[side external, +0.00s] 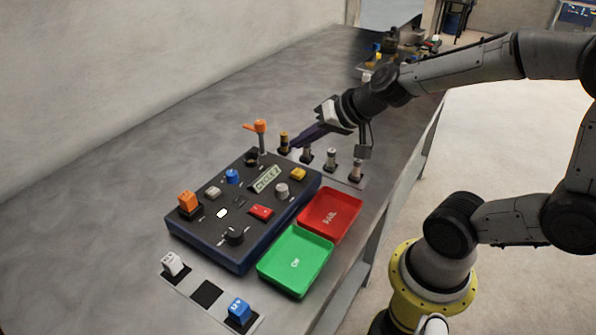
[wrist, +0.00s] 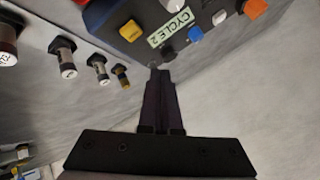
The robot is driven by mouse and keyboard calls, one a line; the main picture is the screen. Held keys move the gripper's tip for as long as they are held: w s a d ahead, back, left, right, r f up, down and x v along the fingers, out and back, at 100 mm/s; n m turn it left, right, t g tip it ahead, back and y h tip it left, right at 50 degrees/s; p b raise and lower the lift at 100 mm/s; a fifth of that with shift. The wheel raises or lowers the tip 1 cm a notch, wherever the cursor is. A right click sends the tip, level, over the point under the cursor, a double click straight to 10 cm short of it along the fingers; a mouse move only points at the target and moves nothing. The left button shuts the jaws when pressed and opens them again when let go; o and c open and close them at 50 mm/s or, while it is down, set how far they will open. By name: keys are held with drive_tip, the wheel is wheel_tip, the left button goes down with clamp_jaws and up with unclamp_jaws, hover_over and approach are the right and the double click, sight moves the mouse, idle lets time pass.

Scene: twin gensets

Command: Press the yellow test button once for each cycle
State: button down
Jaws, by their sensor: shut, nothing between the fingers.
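The yellow test button (side external: 298,173) sits near the far right corner of the dark blue control box (side external: 205,236). It also shows in the wrist view (wrist: 130,30), at the upper left of the label. A label (side external: 267,179) on the box reads CYCLE 2, clearest in the wrist view (wrist: 171,26). My gripper (side external: 293,145) is shut and empty, its dark fingers together, beyond the box's far edge and apart from the yellow button. In the wrist view the closed fingertips (wrist: 160,74) point toward the box, below the label.
Several small cylinders, one of them (side external: 331,158), stand in a row right of the box. A red FAIL tray (side external: 352,207) and a green OK tray (side external: 280,281) lie at the box's right. The table's left is clear.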

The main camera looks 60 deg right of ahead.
sight(302, 174)
drive_tip(key=shift+r, duration=1.95)
drive_tip(key=shift+f, duration=5.35)
drive_tip(key=shift+r, duration=0.85)
